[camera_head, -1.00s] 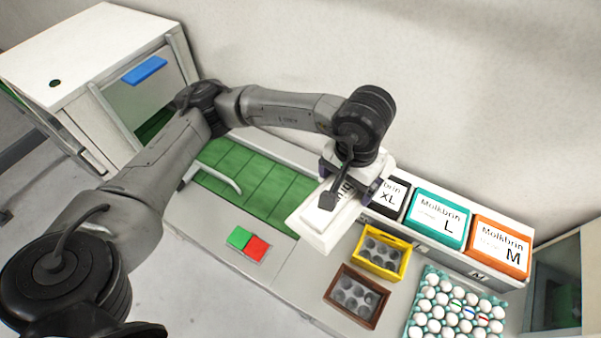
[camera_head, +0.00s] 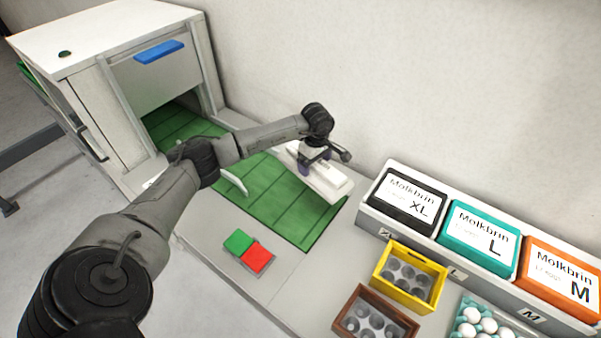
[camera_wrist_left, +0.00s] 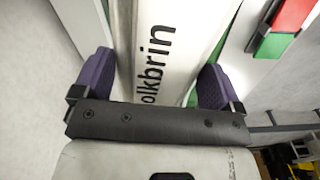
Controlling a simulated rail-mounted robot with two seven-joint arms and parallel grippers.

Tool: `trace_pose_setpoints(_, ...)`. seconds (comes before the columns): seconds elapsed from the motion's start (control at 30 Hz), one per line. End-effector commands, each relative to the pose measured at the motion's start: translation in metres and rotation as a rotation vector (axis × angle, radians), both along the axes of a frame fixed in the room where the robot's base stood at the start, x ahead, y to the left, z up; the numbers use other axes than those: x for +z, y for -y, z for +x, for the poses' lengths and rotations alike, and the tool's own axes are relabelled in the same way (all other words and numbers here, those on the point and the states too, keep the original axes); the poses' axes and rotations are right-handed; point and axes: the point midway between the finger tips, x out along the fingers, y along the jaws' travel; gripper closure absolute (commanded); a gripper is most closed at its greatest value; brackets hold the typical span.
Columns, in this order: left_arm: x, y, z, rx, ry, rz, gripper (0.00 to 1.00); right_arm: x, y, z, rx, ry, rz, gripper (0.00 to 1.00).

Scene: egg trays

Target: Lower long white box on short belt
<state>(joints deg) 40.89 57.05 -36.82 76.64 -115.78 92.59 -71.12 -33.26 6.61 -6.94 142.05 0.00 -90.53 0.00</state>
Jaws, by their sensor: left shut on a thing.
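The long white box (camera_head: 328,184) is over the far right part of the short green belt (camera_head: 278,208) in the head view. My left gripper (camera_head: 314,166) is shut on the box from above. In the left wrist view the box (camera_wrist_left: 158,60), with black lettering, lies between the purple fingers of the left gripper (camera_wrist_left: 155,82). I cannot tell whether the underside of the box touches the belt. My right gripper is not in view.
The belt runs into a white machine (camera_head: 110,70) at the left. Red and green buttons (camera_head: 248,252) sit in front of the belt. A yellow crate (camera_head: 433,262), a brown crate (camera_head: 385,302), an egg tray (camera_head: 462,326) and labelled cartons (camera_head: 478,240) stand at the right.

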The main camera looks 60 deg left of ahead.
Motion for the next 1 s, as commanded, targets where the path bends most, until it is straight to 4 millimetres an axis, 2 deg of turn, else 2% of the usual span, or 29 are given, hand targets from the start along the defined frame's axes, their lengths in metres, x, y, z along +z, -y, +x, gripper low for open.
trace_pose_setpoints(0.03,-0.015,-0.013,-0.004,0.044,0.001,0.000,0.56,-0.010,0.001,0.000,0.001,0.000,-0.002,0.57)
trace_pose_setpoints(0.1,-0.026,-0.026,-0.009,0.092,0.000,0.001,0.56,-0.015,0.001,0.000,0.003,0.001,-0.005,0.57)
trace_pose_setpoints(0.33,-0.044,-0.050,-0.017,0.179,0.003,0.000,0.56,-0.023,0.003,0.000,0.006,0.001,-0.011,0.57)
trace_pose_setpoints(0.67,-0.054,-0.054,-0.019,0.194,0.003,0.000,0.56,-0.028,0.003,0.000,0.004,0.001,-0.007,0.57)
trace_pose_setpoints(1.0,-0.077,-0.054,-0.019,0.193,0.004,-0.001,0.56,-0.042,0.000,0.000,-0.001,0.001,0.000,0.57)
